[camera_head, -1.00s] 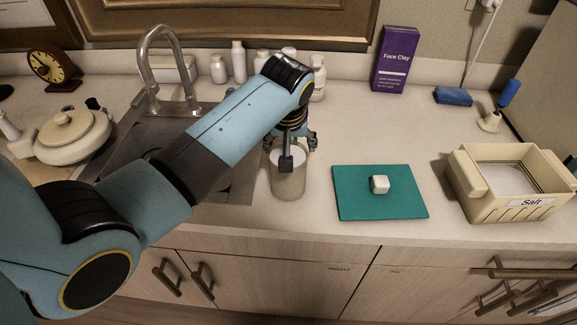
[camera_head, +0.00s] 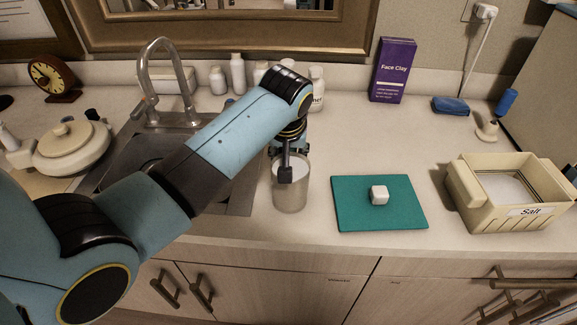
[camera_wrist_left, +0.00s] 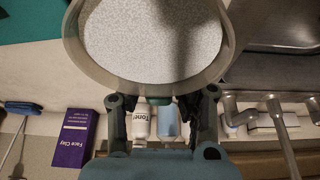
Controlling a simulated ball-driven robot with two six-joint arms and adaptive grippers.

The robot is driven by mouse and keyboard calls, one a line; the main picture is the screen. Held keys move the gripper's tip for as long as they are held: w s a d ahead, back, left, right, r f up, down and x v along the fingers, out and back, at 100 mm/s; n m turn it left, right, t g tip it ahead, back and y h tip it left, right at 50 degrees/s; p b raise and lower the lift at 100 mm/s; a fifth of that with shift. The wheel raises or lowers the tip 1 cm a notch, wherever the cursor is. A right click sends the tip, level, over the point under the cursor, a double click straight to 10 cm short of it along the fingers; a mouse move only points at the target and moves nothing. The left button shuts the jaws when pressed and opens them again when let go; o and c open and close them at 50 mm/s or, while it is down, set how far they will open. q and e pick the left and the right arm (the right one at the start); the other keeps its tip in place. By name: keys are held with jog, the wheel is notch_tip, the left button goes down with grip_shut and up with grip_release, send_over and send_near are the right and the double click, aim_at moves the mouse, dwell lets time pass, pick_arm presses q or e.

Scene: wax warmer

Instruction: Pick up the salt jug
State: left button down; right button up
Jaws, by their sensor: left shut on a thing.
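The salt jug (camera_head: 291,196) is a pale, see-through cylinder on the counter, in front of the sink's right side. My left gripper (camera_head: 287,168) is shut on its upper part, with one dark finger against the near side. In the left wrist view the jug (camera_wrist_left: 228,50) is at the top, full of white grains. The left gripper's two fingers (camera_wrist_left: 165,103) show below its rim, one on each side. In the head view the jug looks upright; whether its base touches the counter is hard to tell. My right gripper is not in view.
A green mat (camera_head: 350,217) with a white block (camera_head: 379,195) lies right of the jug. A beige box marked Salt (camera_head: 495,215) stands further right. White bottles (camera_head: 237,75) and a purple Face Clay box (camera_head: 392,70) stand behind. The sink (camera_head: 135,160) is left.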

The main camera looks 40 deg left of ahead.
pick_arm(q)
jog(key=shift+r, duration=0.1)
notch_tip(320, 180, up, 4)
jog(key=shift+w+f+b, duration=0.1)
jog(key=shift+b, duration=0.3)
jog(key=w+d+r+b, duration=0.3)
jog(key=w+d+r, duration=0.4)
jog(key=w+d, duration=0.1)
jog(key=shift+w+d, duration=0.1)
jog(key=c, duration=1.7)
grip_release()
grip_shut()
